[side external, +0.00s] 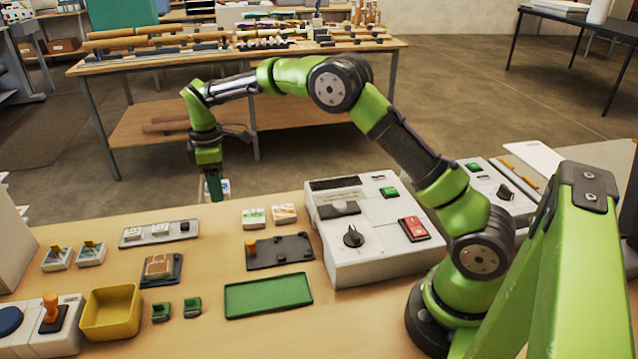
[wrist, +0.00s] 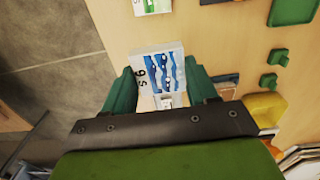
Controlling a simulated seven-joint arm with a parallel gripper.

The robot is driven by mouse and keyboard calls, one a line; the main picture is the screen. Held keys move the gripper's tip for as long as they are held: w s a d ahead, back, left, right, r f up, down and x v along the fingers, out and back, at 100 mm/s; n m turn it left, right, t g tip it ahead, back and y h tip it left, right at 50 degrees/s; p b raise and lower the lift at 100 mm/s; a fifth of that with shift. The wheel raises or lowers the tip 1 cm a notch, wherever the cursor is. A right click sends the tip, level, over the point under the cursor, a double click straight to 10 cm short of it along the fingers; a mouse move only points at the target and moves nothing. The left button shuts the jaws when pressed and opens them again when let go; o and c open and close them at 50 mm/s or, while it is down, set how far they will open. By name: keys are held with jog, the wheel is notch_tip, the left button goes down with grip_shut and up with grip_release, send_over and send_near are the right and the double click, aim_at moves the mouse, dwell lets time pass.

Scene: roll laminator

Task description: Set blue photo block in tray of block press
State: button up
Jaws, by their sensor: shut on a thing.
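My gripper (side external: 214,187) is shut on the blue photo block, a white block with a blue wavy picture and dark digits. The block (wrist: 164,70) shows between the two green fingers in the wrist view, picture side toward the camera. In the side view my gripper points down behind the bench's far edge, and the block (side external: 224,187) is mostly hidden by a finger. It is clear of the bench top. A dark plate with an orange knob (side external: 278,251) lies mid-bench; I cannot tell whether it is the block press.
A white machine (side external: 370,230) with a black knob and red switch stands right of the plate. Two white photo blocks (side external: 254,218) (side external: 284,213) lie behind the plate. A green tray (side external: 268,296), yellow bin (side external: 110,312), brown block on a dark base (side external: 160,268) and long grey tray (side external: 130,240) are around.

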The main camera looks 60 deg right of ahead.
jog(key=shift+r, duration=0.25)
jog(key=shift+s+d+r, duration=0.2)
jog(key=shift+s+r, duration=0.3)
jog(key=shift+r, duration=0.05)
jog(key=shift+s+d+r, duration=0.2)
jog(key=shift+s+r, duration=0.25)
jog(key=shift+r, duration=0.1)
jog(key=s, duration=0.5)
send_near(292, 247)
jog(key=shift+s+f, duration=0.1)
jog(key=shift+f, duration=2.85)
jog(key=shift+f, duration=0.3)
